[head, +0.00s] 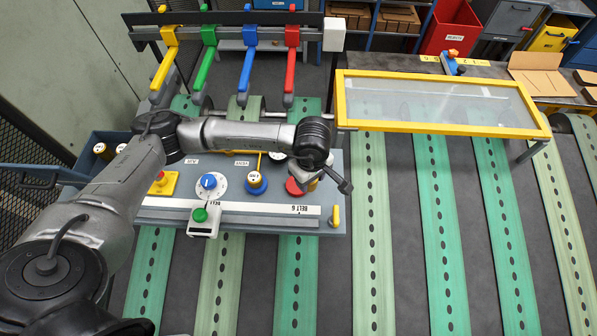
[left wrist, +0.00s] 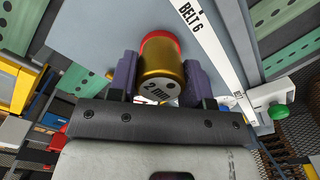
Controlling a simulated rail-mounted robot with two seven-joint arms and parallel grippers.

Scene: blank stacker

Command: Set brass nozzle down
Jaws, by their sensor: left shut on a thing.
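The brass nozzle (left wrist: 161,65), marked "2 mm", is between the purple fingers of my left gripper (left wrist: 161,80) in the left wrist view. The gripper is shut on it. A red round surface (left wrist: 160,42) shows just beyond the nozzle; whether they touch is unclear. In the head view my left gripper (head: 328,180) is over the right end of the grey panel, beside a red round pad (head: 294,187), and partly hides the nozzle. A second brass nozzle (head: 256,180) stands on a blue round pad (head: 256,190). My right gripper is not in view.
The grey panel (head: 330,215) also carries a blue knob (head: 208,181), a yellow box with a red button (head: 161,180) and a white strip marked "BELT 6" (head: 300,210). Coloured levers (head: 247,60) stand behind. A yellow-framed clear cover (head: 440,102) is at right.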

